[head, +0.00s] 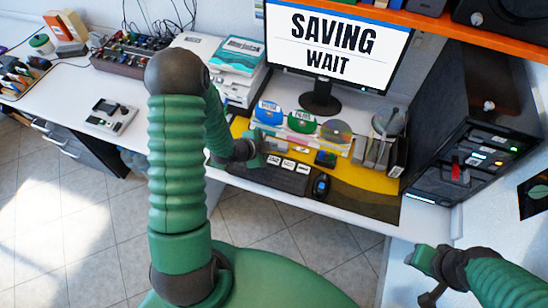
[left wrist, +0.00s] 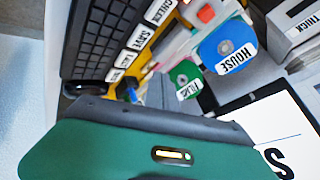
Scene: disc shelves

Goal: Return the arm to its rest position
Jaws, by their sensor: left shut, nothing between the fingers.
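My left arm, green and ribbed, comes up through the left middle of the head view and bends over the desk. My left gripper (head: 260,148) is shut and empty, above the back edge of the black keyboard (head: 270,176) and in front of the disc shelf. In the left wrist view, my green gripper body fills the bottom, with the keyboard (left wrist: 98,40) at upper left. My right gripper (head: 418,280) is at the lower right of the head view, away from the desk things; its finger opening is unclear.
The monitor (head: 337,38) reads "SAVING WAIT". Disc holders with a blue disc (head: 268,113) and a green disc (head: 301,122) stand behind the labelled keys. A mouse (head: 320,186) lies right of the keyboard. A dark computer tower (head: 480,130) stands right; tiled floor is clear at left.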

